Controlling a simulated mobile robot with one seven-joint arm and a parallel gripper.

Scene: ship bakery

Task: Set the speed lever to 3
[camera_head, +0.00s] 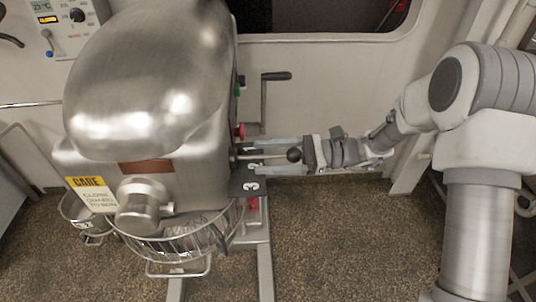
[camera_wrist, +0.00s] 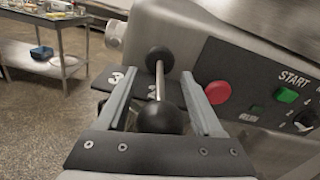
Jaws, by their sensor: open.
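The speed lever is a thin metal rod with a black ball knob (camera_head: 294,155), on the right side of the steel mixer (camera_head: 150,90). In the wrist view its knob (camera_wrist: 160,118) is near and its rod runs back to a round black pivot. A dark number plate (camera_head: 245,187) sits under the lever. In the wrist view it shows a white 3 at left and a 2 partly behind the rod. The lever lies by the 2. My gripper (camera_head: 262,156) is open, with one finger on each side of the rod and knob. I cannot tell whether either finger touches the lever.
A red button (camera_wrist: 218,92) and a panel with a green START button (camera_wrist: 287,95) lie right of my gripper in the wrist view. A crank handle (camera_head: 275,77) stands above the lever. A wire bowl guard (camera_head: 180,240) is below. A laden table (camera_wrist: 55,50) stands farther off.

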